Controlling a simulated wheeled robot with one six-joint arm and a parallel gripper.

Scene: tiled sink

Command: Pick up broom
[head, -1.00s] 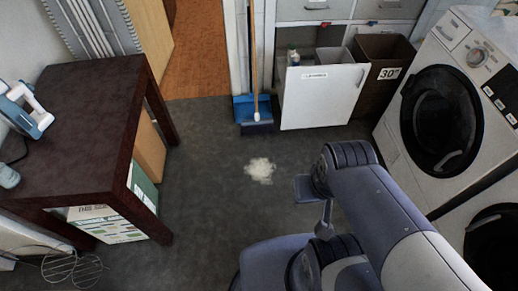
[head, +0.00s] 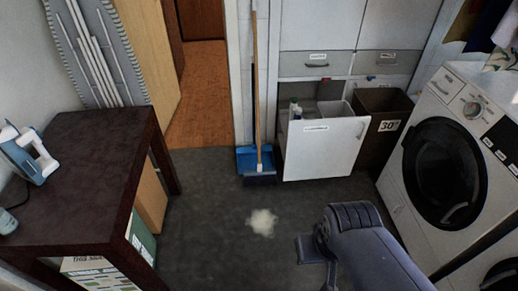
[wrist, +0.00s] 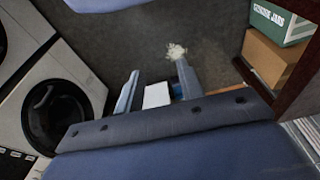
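The broom (head: 256,100) stands upright against the wall beside the doorway in the head view. It has a long wooden handle and a dark head (head: 260,179) near the floor. A blue dustpan (head: 244,158) stands with it, behind its lower end. My gripper (wrist: 157,68) shows in the wrist view with its two fingers apart and nothing held between them. The dustpan's blue also shows a little between the fingers in the wrist view, mostly hidden by a finger. The gripper is well away from the broom. My arm shows at the lower right of the head view.
A white open drawer (head: 325,148) and a brown bin (head: 384,105) stand right of the broom. Washing machines (head: 448,165) line the right side. A dark table (head: 75,175) stands left. A pale pile (head: 262,222) lies on the floor.

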